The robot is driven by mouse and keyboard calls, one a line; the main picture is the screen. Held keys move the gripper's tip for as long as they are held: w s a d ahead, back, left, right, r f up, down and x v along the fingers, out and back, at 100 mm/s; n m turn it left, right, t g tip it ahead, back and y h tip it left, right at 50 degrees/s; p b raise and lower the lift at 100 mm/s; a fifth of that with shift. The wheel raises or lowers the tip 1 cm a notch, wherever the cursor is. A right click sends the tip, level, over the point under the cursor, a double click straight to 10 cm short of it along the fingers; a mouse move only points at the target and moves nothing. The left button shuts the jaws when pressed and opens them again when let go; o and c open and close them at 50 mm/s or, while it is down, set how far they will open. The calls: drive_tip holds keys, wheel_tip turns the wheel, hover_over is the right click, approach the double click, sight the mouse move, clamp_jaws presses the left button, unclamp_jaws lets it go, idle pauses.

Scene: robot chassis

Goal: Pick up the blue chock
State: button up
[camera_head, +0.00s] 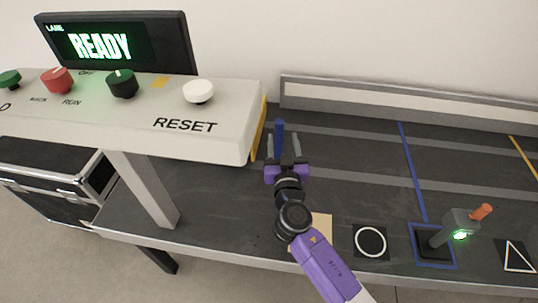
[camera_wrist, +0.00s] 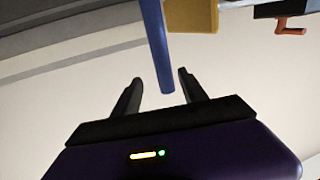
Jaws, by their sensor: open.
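A narrow blue bar-shaped piece (camera_head: 279,135), the only loose blue thing I can make out and likely the blue chock, shows at the far end of my gripper (camera_head: 283,150). In the wrist view the blue piece (camera_wrist: 157,45) comes down from the top edge, and its lower end lies in the gap between the fingertips. My gripper (camera_wrist: 160,88) is open, with a dark finger on each side of the piece. Gaps show on both sides, and neither finger visibly touches it. Its upper end is cut off in the wrist view.
A control panel (camera_head: 215,147) with a RESET button overhangs the bench, close to the left of my gripper. A lever with an orange handle (camera_head: 481,212) stands on a blue-outlined square at right. Circle (camera_head: 370,241) and triangle (camera_head: 518,257) markers lie along the front edge.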

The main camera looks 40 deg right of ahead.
drive_tip(key=shift+w+a+r+p+x, duration=0.1)
drive_tip(key=shift+p+x, duration=0.2)
drive_tip(key=shift+x, duration=1)
drive_tip(key=shift+w+a+r+p+x, duration=0.1)
drive_tip(key=shift+p+x, duration=0.2)
drive_tip(key=shift+x, duration=1)
drive_tip(key=shift+w+a+r+p+x, duration=0.15)
drive_tip(key=shift+p+x, duration=0.15)
drive_tip(key=shift+x, duration=1.05)
drive_tip(key=shift+s+f, duration=0.15)
drive_tip(key=shift+c, duration=0.2)
clamp_jaws()
